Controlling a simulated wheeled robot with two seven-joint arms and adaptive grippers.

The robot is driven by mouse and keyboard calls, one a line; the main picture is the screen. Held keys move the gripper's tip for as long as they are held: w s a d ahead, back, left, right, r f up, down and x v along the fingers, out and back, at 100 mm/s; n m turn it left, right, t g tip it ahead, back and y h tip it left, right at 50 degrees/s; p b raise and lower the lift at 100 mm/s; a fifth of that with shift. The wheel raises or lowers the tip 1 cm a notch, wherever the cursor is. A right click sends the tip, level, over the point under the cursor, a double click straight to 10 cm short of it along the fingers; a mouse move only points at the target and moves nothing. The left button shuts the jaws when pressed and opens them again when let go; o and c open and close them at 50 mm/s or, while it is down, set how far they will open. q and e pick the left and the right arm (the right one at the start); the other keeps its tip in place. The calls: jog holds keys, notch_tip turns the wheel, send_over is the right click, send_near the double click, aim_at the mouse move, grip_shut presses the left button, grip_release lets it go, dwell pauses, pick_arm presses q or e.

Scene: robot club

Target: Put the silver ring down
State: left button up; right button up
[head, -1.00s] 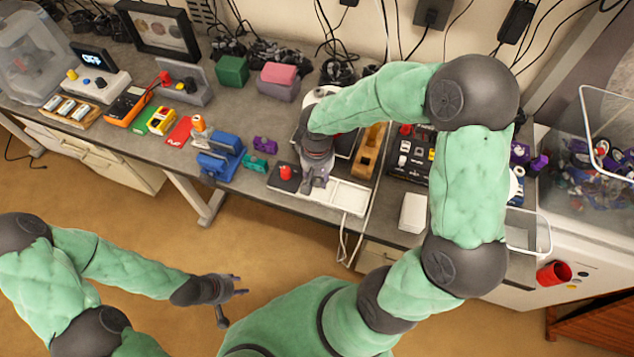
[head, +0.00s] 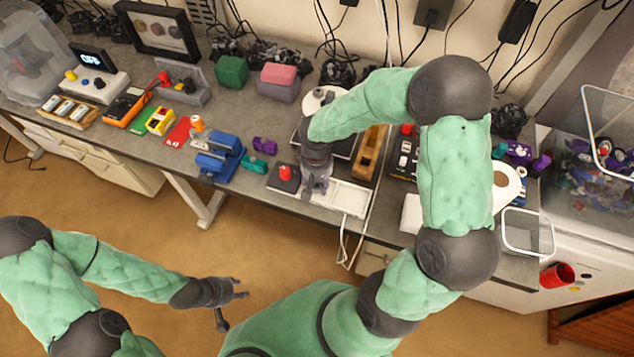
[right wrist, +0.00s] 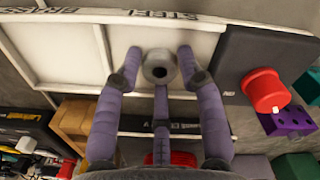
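The silver ring (right wrist: 159,67) is a small grey ring with a dark centre hole, in the right wrist view. My right gripper (right wrist: 160,70) points down with its three purple-grey fingers closed in around the ring, fingertips at its sides. The ring is over a white divided tray (right wrist: 75,48) with STEEL lettering on its rim; I cannot tell whether it touches the tray floor. In the head view my right gripper (head: 316,187) is at the left part of the white tray (head: 350,199), and the ring is hidden. My left gripper (head: 238,290) is open and empty, out over the floor.
A black box with a red button (head: 285,173) stands just left of the tray. A wooden plane (head: 369,150) lies behind it. Purple (head: 264,145) and blue (head: 218,160) items lie further left. A clear bin (head: 527,232) stands at the right end of the bench.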

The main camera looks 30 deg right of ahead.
aim_at(317, 185)
jog(key=shift+r, duration=0.1)
jog(key=shift+r, duration=0.3)
notch_tip(317, 185, up, 12)
jog(key=p, duration=0.2)
jog(key=shift+f+p, duration=0.2)
jog(key=shift+p, duration=0.1)
jog(key=shift+w, duration=0.1)
dwell(0.3)
